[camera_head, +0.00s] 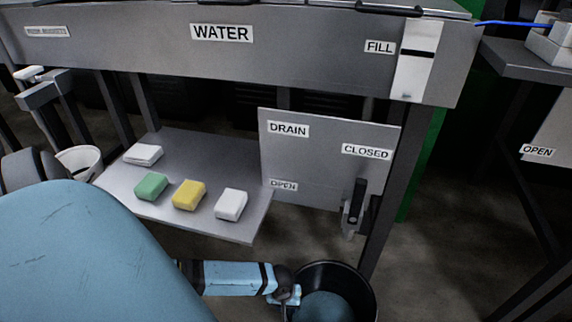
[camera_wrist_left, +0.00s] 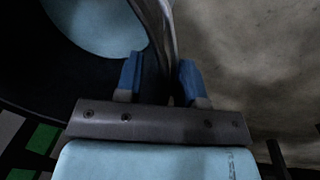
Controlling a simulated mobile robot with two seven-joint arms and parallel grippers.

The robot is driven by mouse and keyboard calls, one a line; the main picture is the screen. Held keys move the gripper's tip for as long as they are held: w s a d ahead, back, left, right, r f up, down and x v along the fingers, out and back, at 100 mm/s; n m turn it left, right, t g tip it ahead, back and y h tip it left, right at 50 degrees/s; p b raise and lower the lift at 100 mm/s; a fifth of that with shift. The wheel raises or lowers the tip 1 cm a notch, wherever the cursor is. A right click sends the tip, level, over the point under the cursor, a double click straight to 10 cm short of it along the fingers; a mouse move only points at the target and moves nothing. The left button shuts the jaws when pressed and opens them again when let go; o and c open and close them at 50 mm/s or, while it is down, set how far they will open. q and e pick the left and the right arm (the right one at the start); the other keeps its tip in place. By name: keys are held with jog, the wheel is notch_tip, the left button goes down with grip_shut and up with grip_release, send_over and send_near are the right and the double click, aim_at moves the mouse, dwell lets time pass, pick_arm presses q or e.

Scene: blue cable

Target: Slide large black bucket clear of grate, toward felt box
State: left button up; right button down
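The large black bucket (camera_head: 365,287) stands on the floor at the bottom of the head view, cut off by the frame edge, with a blue round surface inside. My left gripper (camera_head: 290,294) is at its left rim. In the left wrist view, the bucket's dark inside (camera_wrist_left: 60,75) fills the upper left. The two blue fingertips of my left gripper (camera_wrist_left: 159,80) stand on either side of the rim; I cannot tell whether they press on it. My right gripper is not in view. I cannot make out the grate or felt box.
The metal WATER basin (camera_head: 300,55) stands above, with a DRAIN panel (camera_head: 325,150) and a table leg (camera_head: 388,190) close behind the bucket. A low shelf (camera_head: 240,225) with coloured blocks is at left. Dark floor (camera_head: 440,270) is open to the right.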

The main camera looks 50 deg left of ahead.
pick_arm(q)
jog(key=shift+c, duration=0.5)
grip_shut()
jog(key=shift+s, duration=0.1)
dwell(0.8)
